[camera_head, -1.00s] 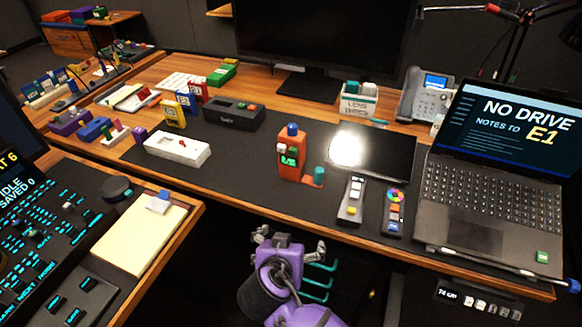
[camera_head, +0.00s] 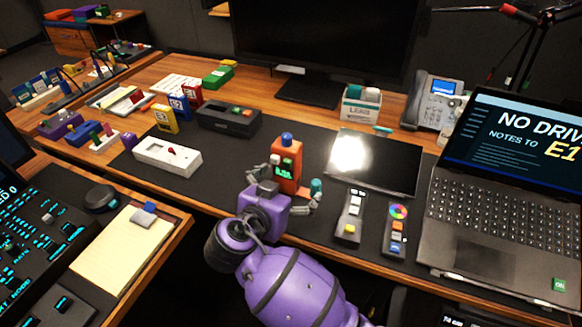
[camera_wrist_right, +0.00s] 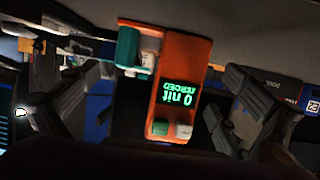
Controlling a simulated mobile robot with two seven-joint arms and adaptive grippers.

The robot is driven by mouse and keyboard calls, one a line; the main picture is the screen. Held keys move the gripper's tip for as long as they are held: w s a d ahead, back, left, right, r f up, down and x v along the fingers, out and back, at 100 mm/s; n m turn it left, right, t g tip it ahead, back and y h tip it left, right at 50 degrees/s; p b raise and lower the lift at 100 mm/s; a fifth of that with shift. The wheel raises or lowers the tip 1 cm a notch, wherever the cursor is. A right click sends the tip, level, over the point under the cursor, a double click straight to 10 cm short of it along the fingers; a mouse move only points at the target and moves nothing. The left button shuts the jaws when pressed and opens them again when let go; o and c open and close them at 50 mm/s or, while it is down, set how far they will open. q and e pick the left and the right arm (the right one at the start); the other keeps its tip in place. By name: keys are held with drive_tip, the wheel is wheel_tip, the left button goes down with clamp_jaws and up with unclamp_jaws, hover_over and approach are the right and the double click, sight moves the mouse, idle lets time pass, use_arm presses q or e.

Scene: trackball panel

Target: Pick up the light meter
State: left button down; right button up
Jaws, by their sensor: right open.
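The light meter (camera_head: 287,158) is an upright orange device with a blue knob on top and a small green-lit screen. It stands on the dark desk mat, with a teal-topped part low at its right side. My right gripper (camera_head: 284,188) is open at the near side of the meter, with one finger toward each side. In the wrist view the fingers show left and right of the meter, with gaps. My left gripper is not in view.
Two slim remotes, one grey (camera_head: 350,215) and one with a colour wheel (camera_head: 396,232), lie to the right. A glossy tablet (camera_head: 375,163) lies behind them, and a laptop (camera_head: 490,210) stands further right.

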sight(295, 184)
drive_tip(key=x, duration=0.4)
drive_tip(key=shift+w+d+f, duration=0.2)
drive_tip(key=shift+w, duration=0.05)
drive_tip(key=shift+w+d+f, duration=0.1)
drive_tip(key=shift+w+f, duration=0.1)
drive_tip(key=shift+w, duration=0.1)
drive_tip(key=c, duration=0.7)
drive_tip(key=shift+o, duration=0.2)
